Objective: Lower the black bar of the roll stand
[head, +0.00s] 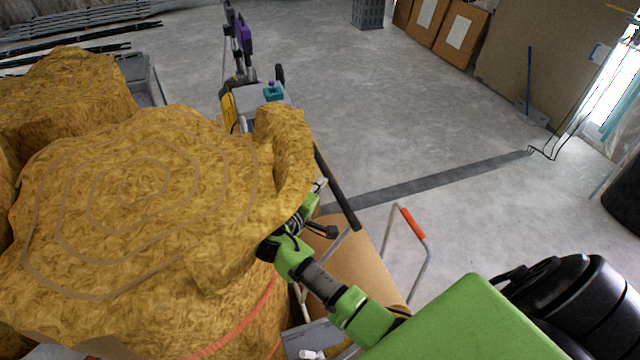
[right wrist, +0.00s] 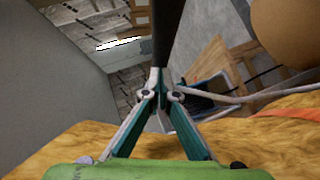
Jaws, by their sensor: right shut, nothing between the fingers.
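The black bar (head: 337,190) of the roll stand slants beside the yellow wool-like rolls in the head view. In the right wrist view the bar (right wrist: 167,30) runs down from the top edge to my fingertips. My right gripper (head: 319,186) is close to the bar on its left side. Its fingertips (right wrist: 160,78) meet, with nothing between them; I cannot tell whether they touch the bar. A brown roll (head: 355,262) lies below the bar, partly behind my green right arm. My left gripper is not in view.
Yellow insulation rolls (head: 200,180) fill the left side, close to my right gripper. A metal frame with an orange grip (head: 412,223) stands right of the brown roll. A wheeled machine (head: 262,95) is behind. Concrete floor (head: 430,120) is open at right.

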